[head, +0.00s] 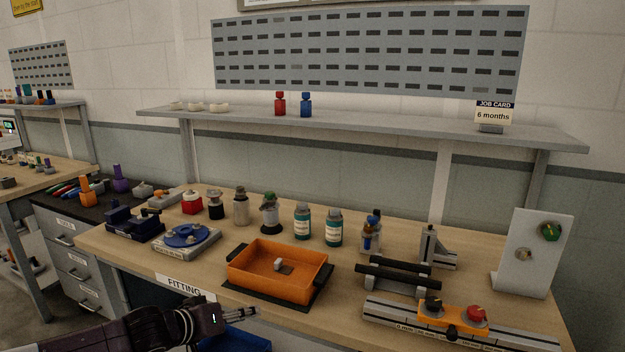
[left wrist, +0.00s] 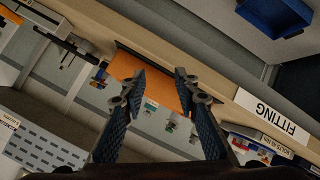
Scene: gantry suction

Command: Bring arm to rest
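My left gripper (head: 240,313) is in the lower left of the head view, low in front of the workbench (head: 204,284), pointing right. In the left wrist view its two fingers (left wrist: 160,84) stand apart with nothing held between them. The orange tray (head: 274,281) lies on a dark mat on the bench, above and right of the gripper in the head view. In the left wrist view the tray (left wrist: 156,93) shows beyond the fingertips, apart from them. My right gripper is in neither view.
The bench's front edge and FITTING label (head: 184,287) are close to my left arm. A blue bin (head: 240,340) is below, partly hidden. A blue turntable (head: 186,237), bottles (head: 302,221) and an orange carriage on a rail (head: 452,317) stand on the bench.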

